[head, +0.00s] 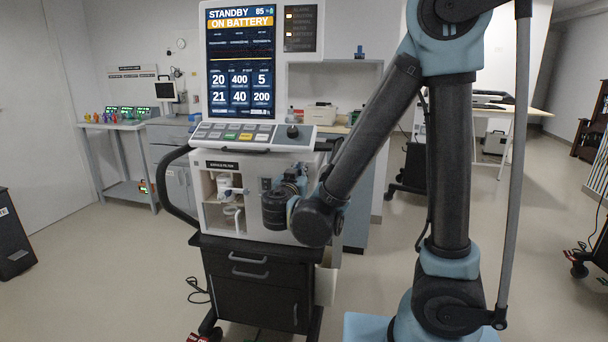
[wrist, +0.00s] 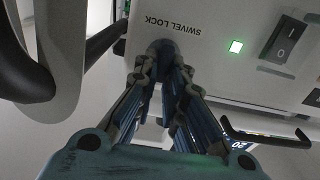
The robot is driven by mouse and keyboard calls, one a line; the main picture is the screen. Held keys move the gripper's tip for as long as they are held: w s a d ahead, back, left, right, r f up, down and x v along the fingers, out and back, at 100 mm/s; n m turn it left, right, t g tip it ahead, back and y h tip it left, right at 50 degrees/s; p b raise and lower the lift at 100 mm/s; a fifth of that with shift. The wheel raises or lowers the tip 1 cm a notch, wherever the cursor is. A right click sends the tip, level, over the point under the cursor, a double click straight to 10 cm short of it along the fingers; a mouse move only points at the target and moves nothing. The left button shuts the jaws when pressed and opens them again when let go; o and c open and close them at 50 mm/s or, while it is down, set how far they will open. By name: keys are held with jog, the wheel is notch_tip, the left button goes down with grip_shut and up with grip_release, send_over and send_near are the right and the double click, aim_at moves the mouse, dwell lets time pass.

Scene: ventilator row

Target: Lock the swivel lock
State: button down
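The ventilator (head: 215,165) stands on a dark cart at centre left in the head view, its screen reading STANDBY, ON BATTERY. In the wrist view, the upside-down label SWIVEL LOCK is printed on its pale panel (wrist: 215,45). The swivel lock (wrist: 163,46), a dark rounded knob, sits next to that label. My gripper (wrist: 164,66) has its fingers drawn in close to each other, with the tips at either side of the knob, apparently shut on it. The exact contact is hidden by the fingers. In the head view my own wrist covers this spot.
A black rocker switch (wrist: 283,38) and a green light (wrist: 236,46) are on the same panel. A dark curved handle (head: 177,185) runs along the ventilator's left side. A side table (head: 125,125) stands behind at left.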

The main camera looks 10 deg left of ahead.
jog(key=shift+a+f+n, duration=0.3)
jog(key=shift+n, duration=2.7)
jog(key=shift+a+f+n, duration=0.3)
jog(key=shift+n, duration=2.7)
jog(key=shift+a+f+n, duration=0.3)
jog(key=shift+n, duration=2.7)
jog(key=c, duration=1.7)
grip_release()
jog(key=shift+o, duration=0.2)
